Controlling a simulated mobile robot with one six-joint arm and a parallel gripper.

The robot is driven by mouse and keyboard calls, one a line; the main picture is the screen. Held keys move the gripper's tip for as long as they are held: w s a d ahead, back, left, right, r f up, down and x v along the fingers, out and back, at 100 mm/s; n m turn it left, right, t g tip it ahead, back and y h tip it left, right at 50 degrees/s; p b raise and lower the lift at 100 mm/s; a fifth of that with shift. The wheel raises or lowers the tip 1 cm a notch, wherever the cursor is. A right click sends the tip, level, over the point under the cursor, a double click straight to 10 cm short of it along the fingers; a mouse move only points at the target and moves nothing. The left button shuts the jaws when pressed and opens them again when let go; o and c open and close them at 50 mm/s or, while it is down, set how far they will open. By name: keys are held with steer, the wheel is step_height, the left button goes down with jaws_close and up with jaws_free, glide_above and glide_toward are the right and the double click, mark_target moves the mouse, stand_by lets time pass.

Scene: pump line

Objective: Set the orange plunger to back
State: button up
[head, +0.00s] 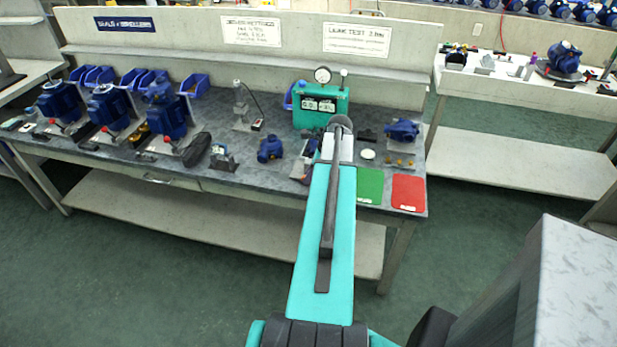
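I cannot pick out an orange plunger for certain in the head view. Small red knobs (166,139) show in front of the blue pumps at the left of the bench, and small orange-yellow pieces (388,160) lie at its right, but none can be told to be the plunger. My teal arm reaches forward from the bottom middle towards the bench, and its dark far part lies in front of the bench top. My gripper's fingers do not show, so I cannot see whether they touch or hold anything.
The grey bench (270,187) carries blue pumps (108,106), a teal test box with a gauge (321,105), a green mat (369,187) and a red mat (408,193). Another bench (478,87) stands at the right. Green floor is open in front.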

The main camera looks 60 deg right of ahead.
steer(key=a+b+v, duration=0.1)
steer(key=b+v, duration=0.1)
steer(key=v, duration=1)
steer(key=shift+d+r, duration=0.4)
steer(key=shift+d, duration=0.15)
steer(key=shift+s, duration=0.1)
